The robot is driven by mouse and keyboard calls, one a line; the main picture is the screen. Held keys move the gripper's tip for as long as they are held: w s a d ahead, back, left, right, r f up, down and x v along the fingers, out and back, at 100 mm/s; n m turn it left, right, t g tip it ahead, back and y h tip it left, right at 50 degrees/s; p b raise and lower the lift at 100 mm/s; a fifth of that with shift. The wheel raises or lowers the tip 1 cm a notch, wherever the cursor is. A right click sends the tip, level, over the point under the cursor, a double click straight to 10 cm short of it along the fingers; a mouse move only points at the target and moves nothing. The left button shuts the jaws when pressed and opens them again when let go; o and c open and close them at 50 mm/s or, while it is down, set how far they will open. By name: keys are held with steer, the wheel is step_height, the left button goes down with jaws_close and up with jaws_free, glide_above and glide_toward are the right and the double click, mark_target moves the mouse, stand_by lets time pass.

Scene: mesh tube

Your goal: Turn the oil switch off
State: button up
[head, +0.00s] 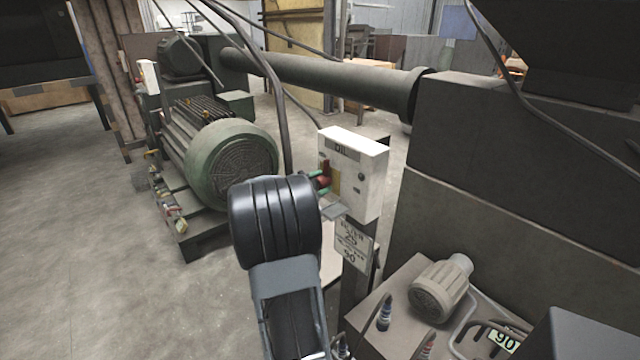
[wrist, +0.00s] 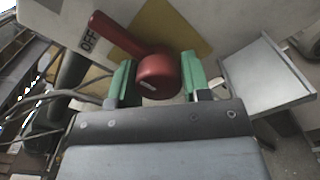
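The oil switch is a red rotary handle (wrist: 118,36) with a round hub (wrist: 157,73) on a yellow plate (wrist: 180,32). Its handle slants to the upper left in the wrist view, with its end beside the "OFF" label (wrist: 88,40). It sits on the white box (head: 352,170) marked "OIL"; in the head view only a little red shows. My gripper (wrist: 158,78) has green fingertips standing apart, one on each side of the hub. I cannot tell whether they touch it.
A small grey tilted plate (wrist: 265,75) juts out right of the switch. A sign (head: 354,246) hangs below the box. A large green motor (head: 225,160) stands to the left, and a grey machine (head: 510,170) stands to the right. The floor at left is clear.

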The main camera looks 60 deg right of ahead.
steer(key=o, duration=0.4)
steer(key=v, duration=1.3)
steer(key=shift+a, duration=0.4)
steer(key=shift+w, duration=0.1)
